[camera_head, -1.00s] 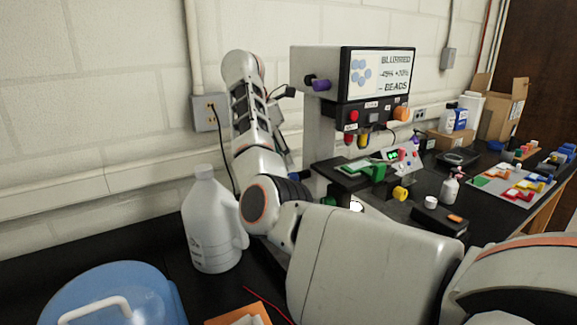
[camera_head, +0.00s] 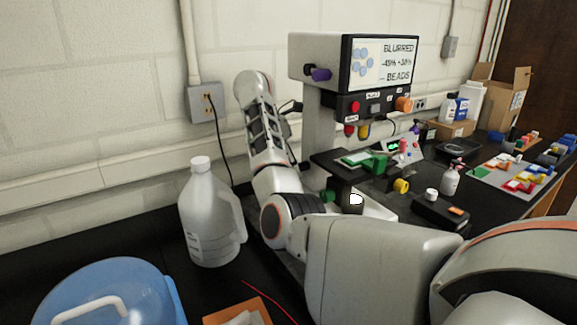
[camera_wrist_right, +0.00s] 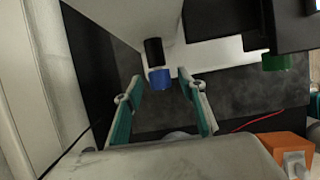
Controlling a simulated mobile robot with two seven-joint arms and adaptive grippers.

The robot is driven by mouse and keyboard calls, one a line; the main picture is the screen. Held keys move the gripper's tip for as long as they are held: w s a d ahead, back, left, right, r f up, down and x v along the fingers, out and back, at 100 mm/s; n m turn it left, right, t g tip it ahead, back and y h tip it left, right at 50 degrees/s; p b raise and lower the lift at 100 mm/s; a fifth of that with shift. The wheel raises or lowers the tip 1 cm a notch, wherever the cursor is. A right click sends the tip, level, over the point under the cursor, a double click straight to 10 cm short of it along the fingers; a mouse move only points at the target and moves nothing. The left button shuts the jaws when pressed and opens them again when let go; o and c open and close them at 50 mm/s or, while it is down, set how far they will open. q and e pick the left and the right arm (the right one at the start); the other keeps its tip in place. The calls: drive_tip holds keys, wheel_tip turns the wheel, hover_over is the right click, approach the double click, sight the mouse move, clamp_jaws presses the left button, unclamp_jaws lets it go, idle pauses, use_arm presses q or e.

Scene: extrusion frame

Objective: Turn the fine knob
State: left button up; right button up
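A microscope-like machine (camera_head: 318,125) with a "BLURRED" screen (camera_head: 382,63) stands right of centre in the head view. It carries a purple knob (camera_head: 319,74), an orange knob (camera_head: 404,104), a yellow knob (camera_head: 401,186) and a green knob (camera_head: 329,196). Which is the fine knob I cannot tell. In the right wrist view, my right gripper (camera_wrist_right: 160,92) is open with teal-padded fingers. A blue knob (camera_wrist_right: 160,79) on a black shaft is near the fingertips, between them in the picture; I see no contact. A green knob (camera_wrist_right: 277,62) is further right. My left gripper is not in view.
A white jug (camera_head: 209,220) stands left of my right arm, close to its elbow. A blue container (camera_head: 105,290) and an orange box (camera_head: 237,312) are at the front left. A pump bottle (camera_head: 451,178) and a colourful tray (camera_head: 510,181) are on the right.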

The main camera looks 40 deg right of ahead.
drive_tip(key=c, duration=1.1)
drive_tip(key=shift+s+f+m+t+h, duration=0.1)
drive_tip(key=shift+s+m+t, duration=0.1)
drive_tip(key=shift+t, duration=0.65)
drive_tip(key=shift+s+m+t+h, duration=0.1)
drive_tip(key=shift+m+t, duration=0.1)
drive_tip(key=shift+t, duration=0.6)
drive_tip(key=shift+s+f+m+t+h, duration=0.1)
drive_tip(key=shift+m+t, duration=0.1)
drive_tip(key=shift+t, duration=0.65)
drive_tip(key=shift+r, duration=0.1)
drive_tip(key=o, duration=1.1)
drive_tip(key=shift+a, duration=0.1)
